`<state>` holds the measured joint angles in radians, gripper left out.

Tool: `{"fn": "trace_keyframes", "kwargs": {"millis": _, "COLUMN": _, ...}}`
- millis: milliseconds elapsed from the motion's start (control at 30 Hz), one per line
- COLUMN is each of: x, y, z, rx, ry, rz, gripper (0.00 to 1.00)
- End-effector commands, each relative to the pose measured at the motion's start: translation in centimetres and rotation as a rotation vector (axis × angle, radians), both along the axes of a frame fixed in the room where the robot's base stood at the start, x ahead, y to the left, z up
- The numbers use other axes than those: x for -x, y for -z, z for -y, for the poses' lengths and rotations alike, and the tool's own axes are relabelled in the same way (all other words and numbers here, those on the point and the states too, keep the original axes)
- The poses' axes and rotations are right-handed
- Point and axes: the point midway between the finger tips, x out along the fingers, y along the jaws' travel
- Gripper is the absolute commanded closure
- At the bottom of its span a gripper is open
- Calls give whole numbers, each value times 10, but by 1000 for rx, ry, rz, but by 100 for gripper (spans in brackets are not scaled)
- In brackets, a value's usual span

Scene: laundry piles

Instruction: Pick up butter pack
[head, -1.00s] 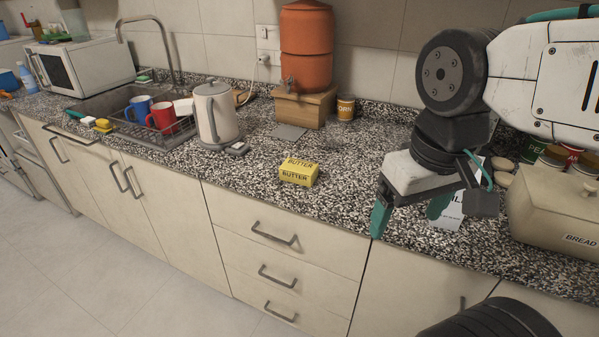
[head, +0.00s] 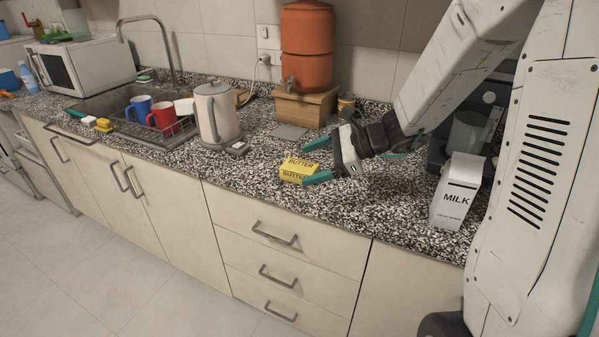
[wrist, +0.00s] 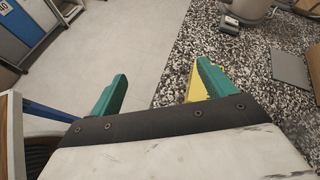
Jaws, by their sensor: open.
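The yellow butter pack (head: 297,171) lies on the speckled counter in the head view, in front of the clay water dispenser. My gripper (head: 318,161) is open, with its teal fingers pointing left at the pack's right side. One fingertip shows at the pack's back right and the other at its front right. In the wrist view, my gripper (wrist: 160,90) has its fingers wide apart. A small yellow part of the butter pack (wrist: 194,88) shows beside the right finger, which hides the rest. I cannot tell whether a finger touches the pack.
A kettle (head: 213,115) stands to the left of the pack. The clay dispenser (head: 306,45) sits on a wooden stand (head: 305,106) behind it. A milk carton (head: 456,193) stands to the right, near my arm. The counter's front edge is close to the pack.

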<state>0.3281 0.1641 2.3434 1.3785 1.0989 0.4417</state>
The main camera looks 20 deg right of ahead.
Motion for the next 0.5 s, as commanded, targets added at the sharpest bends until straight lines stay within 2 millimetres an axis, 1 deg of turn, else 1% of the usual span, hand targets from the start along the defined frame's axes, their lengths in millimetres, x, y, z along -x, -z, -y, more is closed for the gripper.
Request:
{"fn": "trace_keyframes", "kwargs": {"millis": 33, "x": -16, "y": 14, "z": 13, "rx": -55, "ry": 89, "rz": -45, "gripper": 18}}
{"fn": "trace_keyframes", "kwargs": {"millis": 100, "x": -33, "y": 27, "z": 28, "rx": -119, "ry": 193, "rz": -90, "gripper": 18}}
{"fn": "trace_keyframes", "kwargs": {"millis": 233, "x": -51, "y": 44, "z": 47, "rx": -193, "ry": 318, "rz": -140, "gripper": 18}}
{"fn": "trace_keyframes", "kwargs": {"millis": 300, "x": -57, "y": 49, "z": 52, "rx": -213, "ry": 349, "rz": -152, "gripper": 18}}
{"fn": "trace_keyframes", "kwargs": {"millis": 367, "x": -60, "y": 51, "z": 51, "rx": -219, "ry": 360, "rz": -156, "gripper": 18}}
{"fn": "trace_keyframes", "kwargs": {"millis": 500, "x": -69, "y": 58, "z": 40, "rx": -220, "ry": 360, "rz": -158, "gripper": 18}}
